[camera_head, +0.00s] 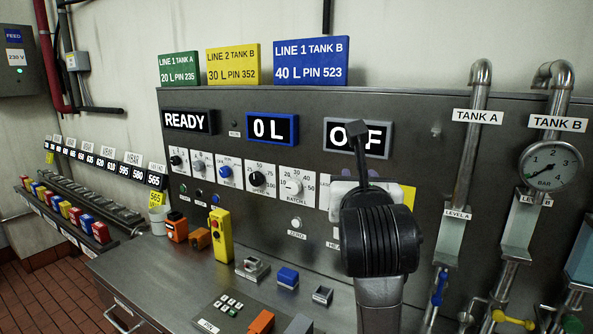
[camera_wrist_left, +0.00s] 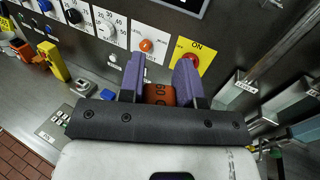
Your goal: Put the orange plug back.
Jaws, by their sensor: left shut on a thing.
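The orange plug (camera_wrist_left: 160,94) has dark digits on its face. It is held between the two purple fingers of my left gripper (camera_wrist_left: 160,82), which is shut on it in the left wrist view. The fingers point toward the grey control panel (camera_wrist_left: 110,50), below an orange knob (camera_wrist_left: 146,45) and beside a red button on a yellow ON plate (camera_wrist_left: 190,62). I cannot tell whether the plug touches the panel. My right gripper is not in view.
A rack of coloured plugs (camera_head: 78,215) lies at the far left. Pipes and a pressure gauge (camera_head: 551,165) are at the right.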

